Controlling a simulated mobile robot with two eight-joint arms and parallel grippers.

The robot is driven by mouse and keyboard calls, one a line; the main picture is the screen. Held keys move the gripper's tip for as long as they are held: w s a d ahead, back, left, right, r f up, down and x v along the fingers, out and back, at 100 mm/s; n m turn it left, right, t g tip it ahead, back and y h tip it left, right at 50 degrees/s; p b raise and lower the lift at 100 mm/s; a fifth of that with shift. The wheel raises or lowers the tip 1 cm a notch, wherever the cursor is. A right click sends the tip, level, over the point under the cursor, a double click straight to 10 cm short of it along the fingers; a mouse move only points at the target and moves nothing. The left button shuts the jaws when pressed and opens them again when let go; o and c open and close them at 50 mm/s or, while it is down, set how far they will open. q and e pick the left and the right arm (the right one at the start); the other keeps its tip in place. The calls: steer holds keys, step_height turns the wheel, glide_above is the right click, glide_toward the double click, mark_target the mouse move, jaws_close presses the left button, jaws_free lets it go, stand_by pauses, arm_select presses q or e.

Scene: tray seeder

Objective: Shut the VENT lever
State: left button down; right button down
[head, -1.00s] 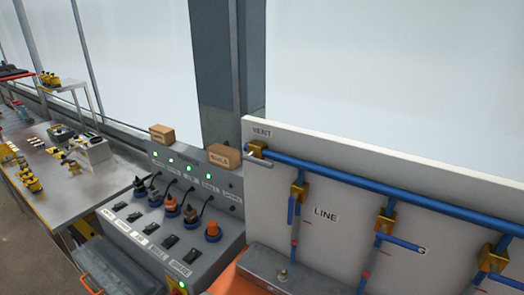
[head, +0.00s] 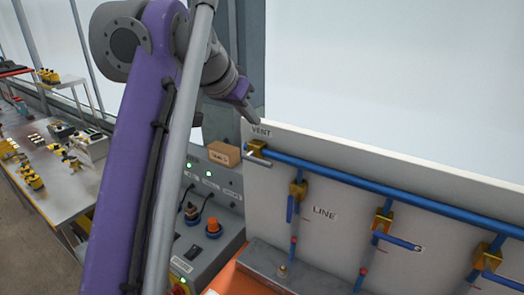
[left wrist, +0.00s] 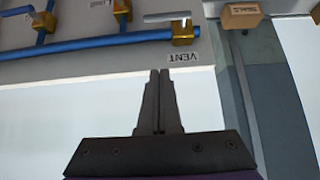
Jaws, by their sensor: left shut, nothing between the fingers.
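The VENT valve is a brass block (head: 257,146) at the left end of the blue pipe on the white panel, beside a VENT label (head: 261,132). Its pale grey lever (head: 259,161) sticks out in front of it. In the left wrist view the lever (left wrist: 167,16) lies roughly parallel to the pipe, near the brass block (left wrist: 183,33). My left gripper (head: 254,116) is shut and empty, just above the panel's top edge near the label. In the left wrist view its fingertips (left wrist: 159,73) are apart from the lever. My right gripper is out of view.
The blue pipe (head: 350,182) runs right along the panel to several brass valves with blue handles. A cardboard box (head: 224,153) sits on the grey switch console left of the valve. My left arm hides part of the console and bench (head: 52,180).

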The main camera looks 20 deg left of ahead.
mark_target(262, 163)
arm_select(q)
steer(key=shift+f, duration=0.1)
